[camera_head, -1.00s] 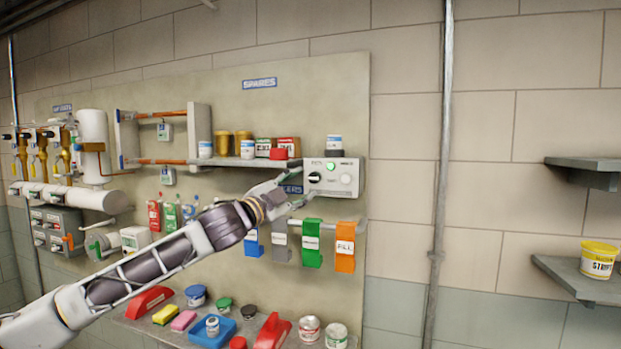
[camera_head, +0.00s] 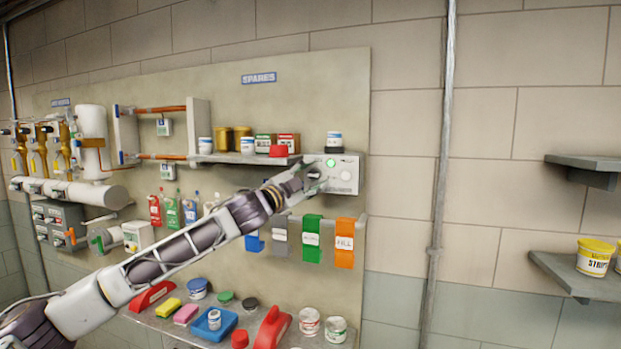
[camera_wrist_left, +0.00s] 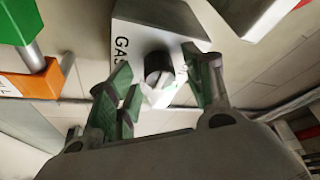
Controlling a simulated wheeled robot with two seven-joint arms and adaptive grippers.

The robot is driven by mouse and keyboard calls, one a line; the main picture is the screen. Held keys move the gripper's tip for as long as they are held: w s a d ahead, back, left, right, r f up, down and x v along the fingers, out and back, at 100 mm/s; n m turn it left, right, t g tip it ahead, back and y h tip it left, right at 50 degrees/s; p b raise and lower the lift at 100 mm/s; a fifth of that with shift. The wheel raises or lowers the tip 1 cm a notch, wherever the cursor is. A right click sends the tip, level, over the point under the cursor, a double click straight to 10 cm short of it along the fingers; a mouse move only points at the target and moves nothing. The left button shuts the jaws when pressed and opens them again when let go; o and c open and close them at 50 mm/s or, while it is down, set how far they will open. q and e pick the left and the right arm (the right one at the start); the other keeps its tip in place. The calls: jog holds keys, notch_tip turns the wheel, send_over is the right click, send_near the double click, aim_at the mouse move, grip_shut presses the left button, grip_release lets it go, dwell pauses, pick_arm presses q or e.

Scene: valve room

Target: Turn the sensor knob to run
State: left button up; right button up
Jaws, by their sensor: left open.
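The sensor box (camera_head: 347,172) is a light grey unit on the wall panel with a lit green lamp (camera_head: 331,163) and a pale round button on its right. Its black knob (camera_wrist_left: 158,66) shows in the left wrist view on the white face, beside the letters "GAS". My left gripper (camera_head: 313,179) is at the left part of the box's front and covers the knob in the head view. In the left wrist view its green-padded fingers (camera_wrist_left: 160,80) are open, one on each side of the knob, with gaps showing. The knob's pointer setting cannot be read. My right gripper is not in view.
A shelf (camera_head: 240,159) with jars and tins adjoins the box on its left. Coloured tags, including an orange one (camera_head: 345,243), hang just below the box. A lower shelf holds tubs and sponges. A vertical pipe (camera_head: 440,150) runs down the wall to the right.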

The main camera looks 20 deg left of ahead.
pick_arm(q)
jog(key=c, duration=1)
jog(key=shift+f, duration=0.1)
